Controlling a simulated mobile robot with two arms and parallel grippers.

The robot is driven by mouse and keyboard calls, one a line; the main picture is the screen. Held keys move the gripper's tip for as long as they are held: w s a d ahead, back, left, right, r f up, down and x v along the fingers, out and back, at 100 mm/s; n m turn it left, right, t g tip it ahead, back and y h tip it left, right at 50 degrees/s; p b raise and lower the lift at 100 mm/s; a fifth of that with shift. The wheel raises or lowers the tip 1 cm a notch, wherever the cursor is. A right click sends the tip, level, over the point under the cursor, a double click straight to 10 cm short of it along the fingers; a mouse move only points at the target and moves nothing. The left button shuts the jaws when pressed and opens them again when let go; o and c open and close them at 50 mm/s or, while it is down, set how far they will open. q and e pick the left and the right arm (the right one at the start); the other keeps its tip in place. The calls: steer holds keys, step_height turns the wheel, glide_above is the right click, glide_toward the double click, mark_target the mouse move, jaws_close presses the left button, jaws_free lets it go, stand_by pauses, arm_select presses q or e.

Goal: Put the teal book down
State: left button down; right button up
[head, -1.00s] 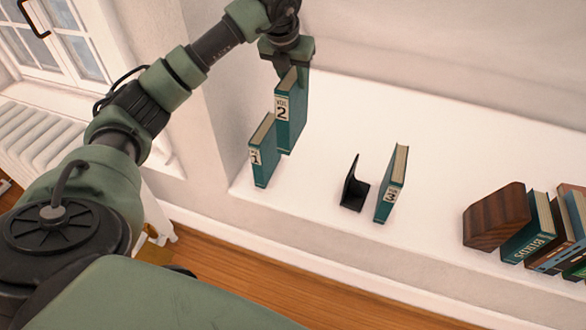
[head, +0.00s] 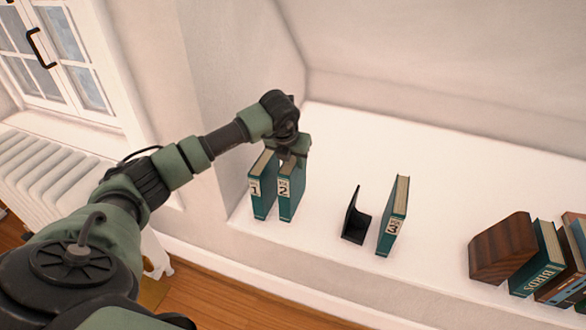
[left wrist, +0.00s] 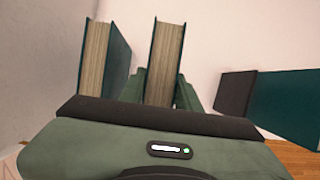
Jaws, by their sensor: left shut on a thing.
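The teal book marked 2 (head: 287,200) is upright on or just above the white ledge (head: 318,225); I cannot tell whether its base touches. My left gripper (head: 291,156) is shut on its top. The book also shows between the fingers in the left wrist view (left wrist: 163,65). The teal book marked 1 (head: 262,195) stands upright just left of it, with a narrow gap between them in the left wrist view. The teal book marked 3 (head: 393,220) stands further right. My right gripper is not in view.
A black bookend (head: 356,218) stands just left of book 3. A brown wooden block (head: 503,248) and a row of books, one marked BIRDS (head: 540,262), are at the right. The ledge between book 2 and the bookend is clear. A wall (head: 235,100) rises behind book 1.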

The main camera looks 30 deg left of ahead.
arm_select(q)
step_height(320, 180, down, 3)
steer(key=shift+r, duration=0.2)
steer(key=shift+f, duration=0.2)
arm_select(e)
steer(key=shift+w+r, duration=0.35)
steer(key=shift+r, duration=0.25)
arm_select(q)
steer(key=c, duration=1)
jaws_free()
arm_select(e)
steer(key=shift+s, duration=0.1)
